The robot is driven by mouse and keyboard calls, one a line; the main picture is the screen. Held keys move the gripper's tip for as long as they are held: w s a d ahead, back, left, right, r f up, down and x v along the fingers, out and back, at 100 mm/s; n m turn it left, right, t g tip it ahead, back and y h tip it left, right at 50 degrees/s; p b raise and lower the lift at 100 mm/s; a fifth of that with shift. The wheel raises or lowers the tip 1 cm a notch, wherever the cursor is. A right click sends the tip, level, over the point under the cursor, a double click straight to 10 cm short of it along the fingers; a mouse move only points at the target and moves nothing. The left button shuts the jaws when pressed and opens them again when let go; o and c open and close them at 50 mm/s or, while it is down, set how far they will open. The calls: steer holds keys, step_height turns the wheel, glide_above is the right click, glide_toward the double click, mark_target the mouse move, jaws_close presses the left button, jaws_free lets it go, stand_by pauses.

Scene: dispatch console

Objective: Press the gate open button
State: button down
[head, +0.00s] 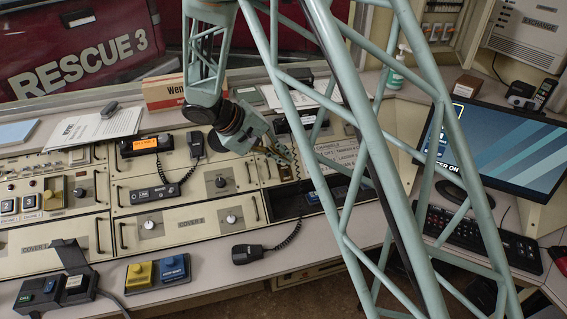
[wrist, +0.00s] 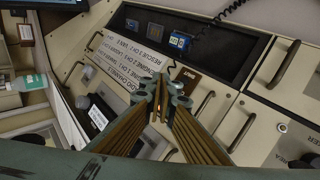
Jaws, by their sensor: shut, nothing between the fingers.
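My gripper (head: 284,157) is shut and empty above the console's middle section, over a small brown piece (head: 286,172). In the wrist view my gripper (wrist: 162,103) points at the panel, just short of the brown piece (wrist: 189,79). I cannot tell whether it touches anything. No label reading gate open is legible in either view. Candidate buttons include lit square buttons (head: 30,202) on the left panel, and a yellow button (head: 139,272) beside a blue button (head: 174,268) at the front. A dark recess (wrist: 217,63) holds a blue-lit button (wrist: 180,41).
A corded handset (head: 247,254) lies at the front edge. Handles stand out from the panels, including one near my gripper (wrist: 242,133). A monitor (head: 500,150) and keyboard (head: 483,238) stand right. Papers (head: 95,127) and a box (head: 163,91) sit behind.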

steer(key=shift+s+d+r, duration=0.2)
steer(key=shift+s+r, duration=0.4)
steer(key=shift+r, duration=0.35)
steer(key=shift+r, duration=0.1)
step_height(320, 180, up, 8)
steer(key=p, duration=0.3)
stand_by(0.9)
stand_by(0.5)
